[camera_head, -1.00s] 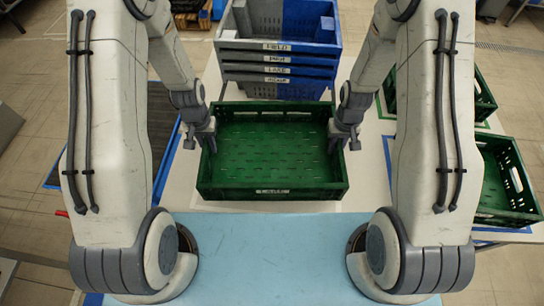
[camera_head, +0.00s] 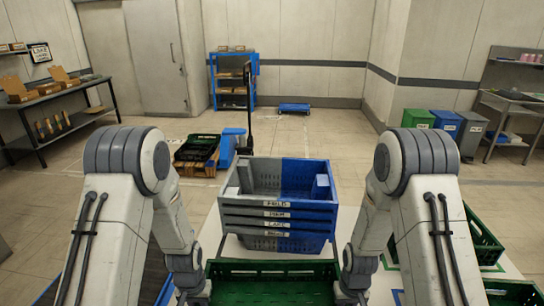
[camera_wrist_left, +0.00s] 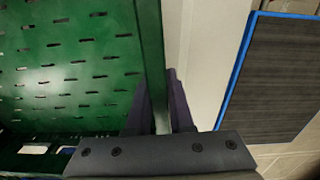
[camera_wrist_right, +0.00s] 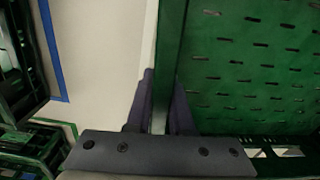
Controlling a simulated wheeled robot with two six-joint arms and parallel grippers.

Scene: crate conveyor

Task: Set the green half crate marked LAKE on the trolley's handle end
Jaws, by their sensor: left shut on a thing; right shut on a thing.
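The green half crate (camera_head: 272,268) is at the bottom of the head view, with only its far part showing; its label is out of view now. My left gripper (camera_head: 203,294) is shut on the crate's left wall, also seen in the left wrist view (camera_wrist_left: 155,105). My right gripper (camera_head: 346,294) is shut on its right wall, also seen in the right wrist view (camera_wrist_right: 167,105). The crate looks empty. A dark deck with a blue edge (camera_wrist_left: 275,80) lies left of the crate; I cannot tell whether it is the trolley's.
A stack of grey-and-blue crates (camera_head: 277,220) stands just beyond the green crate. More green crates (camera_head: 480,240) stand at right. A black upright pole (camera_head: 249,110) rises behind the stack. A low blue platform (camera_head: 294,107) sits by the far wall, with open floor before it.

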